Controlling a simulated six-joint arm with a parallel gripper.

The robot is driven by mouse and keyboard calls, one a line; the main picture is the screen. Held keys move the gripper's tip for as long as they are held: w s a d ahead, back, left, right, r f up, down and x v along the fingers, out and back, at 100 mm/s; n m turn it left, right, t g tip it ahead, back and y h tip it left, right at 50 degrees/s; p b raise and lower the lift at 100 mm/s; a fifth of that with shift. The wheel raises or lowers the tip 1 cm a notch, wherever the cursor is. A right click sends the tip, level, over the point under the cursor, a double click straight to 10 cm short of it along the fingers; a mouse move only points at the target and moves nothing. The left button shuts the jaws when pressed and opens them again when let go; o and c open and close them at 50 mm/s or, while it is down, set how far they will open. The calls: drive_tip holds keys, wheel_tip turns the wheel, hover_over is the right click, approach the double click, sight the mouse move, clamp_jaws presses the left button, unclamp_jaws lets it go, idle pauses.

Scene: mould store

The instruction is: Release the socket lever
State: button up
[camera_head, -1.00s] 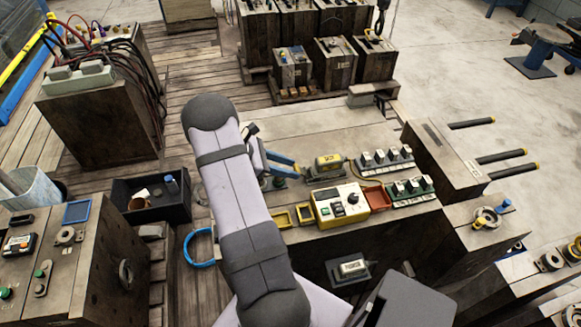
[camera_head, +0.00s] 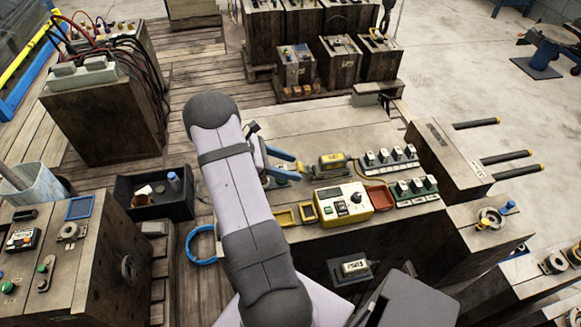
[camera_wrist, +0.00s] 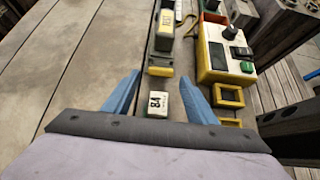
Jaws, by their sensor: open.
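A yellow and grey socket-like unit (camera_head: 331,163) with a label lies on the bench, and it shows ahead of the fingertips in the wrist view (camera_wrist: 164,42). Its yellow near end (camera_wrist: 160,71) is close to the fingertips; I cannot make out a separate lever for sure. My gripper (camera_head: 292,165) has two blue fingers, spread open and empty, pointing at the unit from the left. In the wrist view the fingers (camera_wrist: 160,78) stand either side of a small white labelled block (camera_wrist: 158,103) with a green base; they do not appear to grip it.
A yellow and white control box (camera_head: 340,203) with a knob stands right of the gripper, with small yellow frames (camera_head: 285,218) beside it. A red tray (camera_head: 377,197) and rows of green-based modules (camera_head: 390,157) lie beyond. The bench top (camera_wrist: 80,50) left of the fingers is clear.

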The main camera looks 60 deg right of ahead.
drive_tip(key=b+v, duration=0.1)
drive_tip(key=v, duration=0.5)
drive_tip(key=shift+f, duration=0.1)
drive_tip(key=shift+w+a+r, duration=0.2)
drive_tip(key=shift+a, duration=0.05)
drive_tip(key=s+a+r+m+t+y+p, duration=0.2)
drive_tip(key=a+r+m, duration=0.1)
drive_tip(key=a, duration=0.9)
drive_tip(key=s+a+r+m+t+y+p, duration=0.2)
drive_tip(key=a+r+m+t+y, duration=0.1)
drive_tip(key=a, duration=0.9)
drive_tip(key=s+a+r+m+t+y+p, duration=0.1)
drive_tip(key=a+r+m+t+y+p, duration=0.15)
drive_tip(key=a, duration=1.05)
wheel_tip(320, 180, down, 18)
drive_tip(key=b, duration=1.9)
drive_tip(key=shift+s+d, duration=0.2)
drive_tip(key=shift+d, duration=0.05)
drive_tip(key=shift+m, duration=0.25)
